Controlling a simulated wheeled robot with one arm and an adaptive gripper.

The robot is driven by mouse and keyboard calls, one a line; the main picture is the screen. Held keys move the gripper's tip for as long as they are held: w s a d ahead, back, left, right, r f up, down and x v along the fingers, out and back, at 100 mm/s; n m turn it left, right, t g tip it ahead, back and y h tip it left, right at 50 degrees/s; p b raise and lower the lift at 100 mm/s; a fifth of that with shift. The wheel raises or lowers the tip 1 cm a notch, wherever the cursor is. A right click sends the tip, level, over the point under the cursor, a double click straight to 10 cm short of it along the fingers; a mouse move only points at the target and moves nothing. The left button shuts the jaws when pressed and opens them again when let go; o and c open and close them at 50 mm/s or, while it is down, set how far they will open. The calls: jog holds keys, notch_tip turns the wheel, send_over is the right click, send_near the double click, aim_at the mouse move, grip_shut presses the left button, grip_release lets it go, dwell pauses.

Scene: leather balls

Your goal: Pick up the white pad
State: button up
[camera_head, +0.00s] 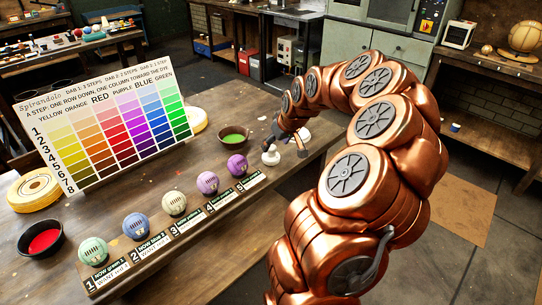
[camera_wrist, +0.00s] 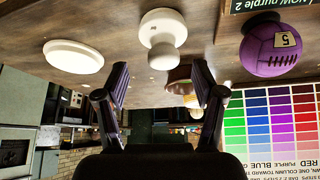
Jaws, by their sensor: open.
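A white knobbed pad (camera_head: 270,156), a round piece with a narrower knob, stands on the wooden table near the purple ball. It also shows in the wrist view (camera_wrist: 162,30), at the top middle, beyond the fingertips. A flat white disc (camera_wrist: 73,57) lies on the table beside it, to the left in the wrist view. My gripper (camera_wrist: 161,82) is open, its purple-lined fingers apart with nothing held between them. In the head view my gripper (camera_head: 289,145) is low over the table, right beside the knobbed pad; its fingers are partly hard to make out.
Several numbered balls sit on a labelled rack (camera_head: 170,240) along the front; purple ball 5 (camera_wrist: 270,48) is close to the pad. A bowl of green (camera_head: 234,136) stands behind. A colour chart (camera_head: 105,120), a red bowl (camera_head: 41,239) and yellow discs (camera_head: 35,190) are left.

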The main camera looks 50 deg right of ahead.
aim_at(272, 148)
jog(key=shift+a+p+x, duration=0.15)
jog(key=shift+p+x, duration=0.1)
jog(key=shift+x, duration=0.85)
jog(key=shift+a+p+x, duration=0.1)
jog(key=shift+p+x, duration=0.15)
jog(key=shift+x, duration=0.9)
jog(key=shift+w, duration=0.1)
jog(key=c, duration=1.3)
jog(key=shift+r+b, duration=0.45)
jog(key=shift+r, duration=1.4)
jog(key=s+a+b, duration=0.1)
jog(key=s, duration=0.4)
jog(key=s+a+r+b, duration=0.1)
jog(key=s+a, duration=0.1)
jog(key=s, duration=0.3)
jog(key=s+a+b, duration=0.1)
jog(key=s+a, duration=0.1)
jog(key=s, duration=0.3)
jog(key=shift+a+r+b, duration=0.15)
jog(key=shift+r+b, duration=0.1)
jog(key=shift+b, duration=0.05)
